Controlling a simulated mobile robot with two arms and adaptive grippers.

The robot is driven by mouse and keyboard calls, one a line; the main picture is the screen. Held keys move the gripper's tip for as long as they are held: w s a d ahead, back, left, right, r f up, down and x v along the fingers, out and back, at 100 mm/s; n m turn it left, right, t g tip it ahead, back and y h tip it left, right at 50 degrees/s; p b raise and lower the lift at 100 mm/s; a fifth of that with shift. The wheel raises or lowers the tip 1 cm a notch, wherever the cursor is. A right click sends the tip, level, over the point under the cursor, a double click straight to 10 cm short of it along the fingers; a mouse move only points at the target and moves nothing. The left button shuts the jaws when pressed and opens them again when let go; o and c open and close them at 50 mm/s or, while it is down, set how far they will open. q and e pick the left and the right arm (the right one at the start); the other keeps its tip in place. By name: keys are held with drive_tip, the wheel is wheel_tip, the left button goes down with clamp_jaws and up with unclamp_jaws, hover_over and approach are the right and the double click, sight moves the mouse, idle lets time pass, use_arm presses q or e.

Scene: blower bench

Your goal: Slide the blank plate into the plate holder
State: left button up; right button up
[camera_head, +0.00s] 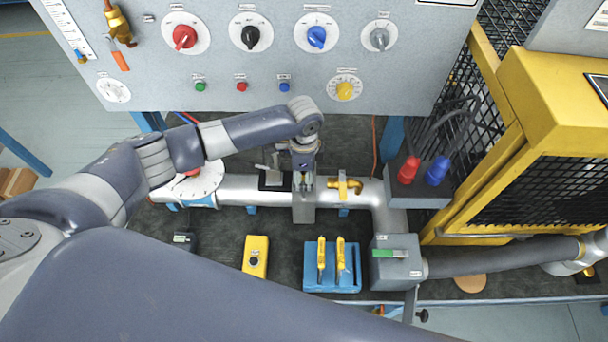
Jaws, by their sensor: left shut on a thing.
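A blue rack (332,283) in front of the pipe holds two upright pieces with yellow handles (321,255). My right gripper is not in view.
A yellow valve handle (345,187) sits on the pipe just right of the gripper. A grey box with a green lever (390,253) is at the pipe's bend. A yellow box (256,257) lies in front. The control panel (250,85) stands close behind.

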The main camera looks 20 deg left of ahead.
use_arm(q)
drive_tip(key=shift+f, duration=0.35)
drive_tip(key=shift+r, duration=0.15)
idle(0.5)
drive_tip(key=shift+r+p, duration=0.25)
drive_tip(key=shift+p, duration=0.1)
drive_tip(key=o, duration=1.8)
wheel_tip(320, 180, up, 12)
